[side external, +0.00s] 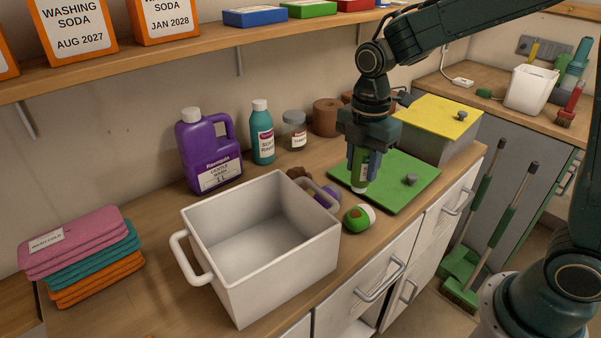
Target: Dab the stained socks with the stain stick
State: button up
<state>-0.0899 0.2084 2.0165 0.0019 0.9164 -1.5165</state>
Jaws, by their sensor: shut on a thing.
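My gripper (366,155) points down and is shut on a green stick with a white end, the stain stick (360,175). It holds the stick upright over the left part of a green panel with a grey knob (410,200); I cannot tell whether the tip touches it. A rolled green and white sock (359,218) with a reddish spot lies on the counter in front of the panel, below the stick and apart from it. A purple rolled thing (328,196), perhaps another sock, is partly hidden by the white tub's handle. A brown lump (298,173) shows behind the tub.
An empty white tub (225,285) stands at the front. Folded cloths (80,255) are stacked at left. A purple jug (208,150), teal bottle (262,135) and jar (294,130) line the wall. A yellow-lidded box (435,125) stands behind the panel. A shelf (180,55) runs above.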

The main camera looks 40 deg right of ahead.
aim_at(359, 189)
jog(key=shift+f, duration=0.15)
jog(key=shift+f, duration=2.8)
jog(key=shift+f, duration=0.55)
jog(key=shift+r, duration=0.15)
jog(key=shift+r, duration=3.4)
jog(key=shift+d, duration=0.1)
